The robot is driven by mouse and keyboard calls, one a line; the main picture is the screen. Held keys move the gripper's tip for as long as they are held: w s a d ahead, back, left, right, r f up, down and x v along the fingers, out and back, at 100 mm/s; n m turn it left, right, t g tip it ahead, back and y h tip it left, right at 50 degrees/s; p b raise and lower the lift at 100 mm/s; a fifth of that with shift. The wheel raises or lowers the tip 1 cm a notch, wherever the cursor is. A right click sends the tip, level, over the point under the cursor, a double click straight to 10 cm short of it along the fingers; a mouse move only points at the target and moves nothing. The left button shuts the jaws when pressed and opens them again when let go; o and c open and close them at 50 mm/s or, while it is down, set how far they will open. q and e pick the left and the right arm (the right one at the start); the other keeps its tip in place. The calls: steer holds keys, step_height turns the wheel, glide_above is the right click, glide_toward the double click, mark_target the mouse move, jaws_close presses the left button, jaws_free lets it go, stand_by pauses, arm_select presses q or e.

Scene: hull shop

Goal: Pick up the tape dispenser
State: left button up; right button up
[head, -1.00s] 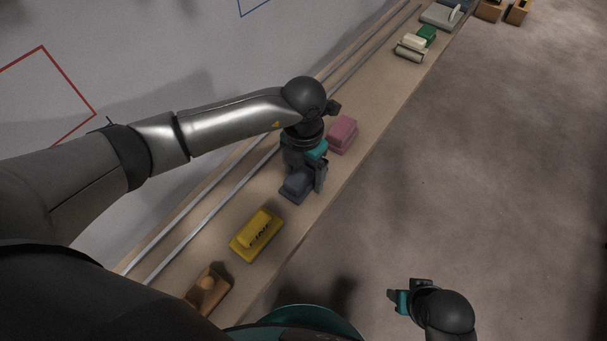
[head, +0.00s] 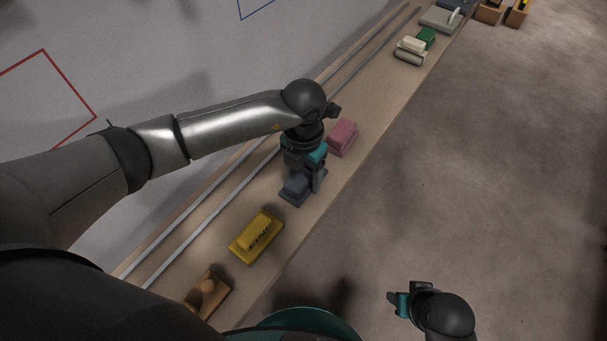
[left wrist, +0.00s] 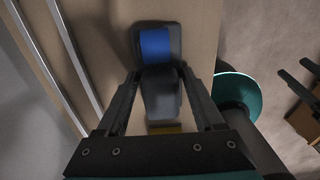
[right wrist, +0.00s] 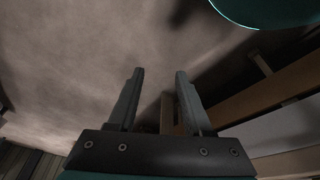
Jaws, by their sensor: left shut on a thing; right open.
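The tape dispenser (head: 293,190) is dark grey and rests on the wooden shelf between a yellow block and a pink block. In the left wrist view the dispenser (left wrist: 160,95) shows a blue band across its far part. My left gripper (head: 304,183) points down over it from above, shut on its grey body; in the left wrist view the two fingers (left wrist: 160,76) sit on either side of it. The dispenser's underside is hidden. My right gripper (right wrist: 158,72) is open and empty, away from the shelf; it also shows low in the head view (head: 393,302).
The yellow block (head: 257,237) and a wooden block (head: 207,294) lie nearer me on the shelf (head: 370,110). The pink block (head: 342,137) lies just beyond the dispenser. Metal rails (head: 205,222) run along the wall side. Right of the shelf is open floor (head: 470,170).

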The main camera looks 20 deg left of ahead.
mark_target(303, 173)
arm_select(q)
steer(key=shift+r, duration=0.55)
step_height(303, 173, up, 8)
steer(key=p, duration=0.3)
steer(key=shift+r+p, duration=0.25)
steer(key=shift+p, duration=0.1)
step_height(303, 173, up, 10)
steer(key=p, duration=0.3)
steer(key=shift+r, duration=0.2)
arm_select(e)
steer(key=s+d+f+g, duration=0.1)
steer(key=s+d+f, duration=0.4)
steer(key=s+f, duration=0.3)
steer(key=shift+f+h, duration=0.3)
steer(key=shift+f, duration=1.5)
arm_select(q)
steer(key=o, duration=0.9)
steer(key=c, duration=0.6)
arm_select(e)
steer(key=shift+w, duration=0.1)
arm_select(q)
steer(key=shift+s, duration=0.15)
